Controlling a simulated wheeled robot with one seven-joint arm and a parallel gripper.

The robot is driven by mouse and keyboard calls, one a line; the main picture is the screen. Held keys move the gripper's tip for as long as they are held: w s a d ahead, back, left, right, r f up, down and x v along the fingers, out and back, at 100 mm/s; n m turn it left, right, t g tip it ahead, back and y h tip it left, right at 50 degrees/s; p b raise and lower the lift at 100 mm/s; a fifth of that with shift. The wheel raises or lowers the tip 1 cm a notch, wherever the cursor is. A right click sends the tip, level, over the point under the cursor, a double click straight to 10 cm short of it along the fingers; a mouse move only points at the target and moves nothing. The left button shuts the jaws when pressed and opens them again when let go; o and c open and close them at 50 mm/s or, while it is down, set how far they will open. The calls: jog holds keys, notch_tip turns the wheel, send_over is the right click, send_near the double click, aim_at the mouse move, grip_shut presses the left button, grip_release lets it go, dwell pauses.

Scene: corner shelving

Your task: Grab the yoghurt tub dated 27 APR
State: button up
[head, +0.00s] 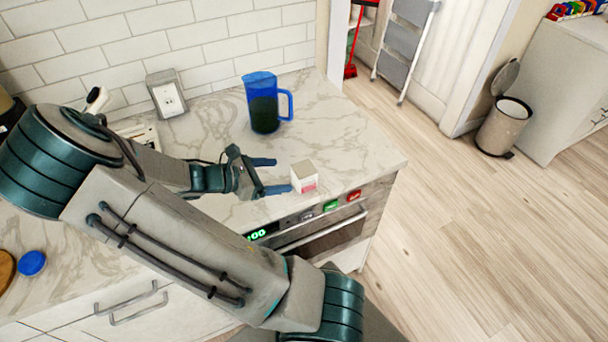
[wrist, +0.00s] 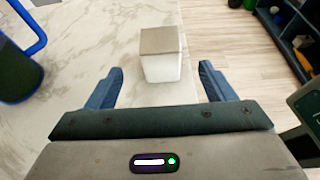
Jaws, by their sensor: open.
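A small white tub with a greyish lid (head: 304,177) stands upright on the marble counter, close to its front edge. A pinkish-red patch shows low on its side in the head view; no date can be read. In the wrist view the tub (wrist: 161,54) is just ahead of my fingertips, roughly centred between them. My gripper (head: 275,176) is open and empty, with its blue fingers (wrist: 160,80) pointing at the tub. I see no contact between the fingers and the tub.
A blue pitcher (head: 264,103) with dark contents stands behind the gripper on the counter. An oven with a green display (head: 258,234) is below the counter's front edge. The counter (head: 350,140) right of the pitcher is clear. A bin (head: 503,127) stands on the floor.

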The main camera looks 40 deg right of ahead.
aim_at(294, 173)
jog(key=shift+p+x, duration=0.8)
jog(key=shift+x, duration=2.95)
jog(key=shift+s, duration=0.1)
jog(key=c, duration=1.2)
jog(key=shift+r, duration=0.1)
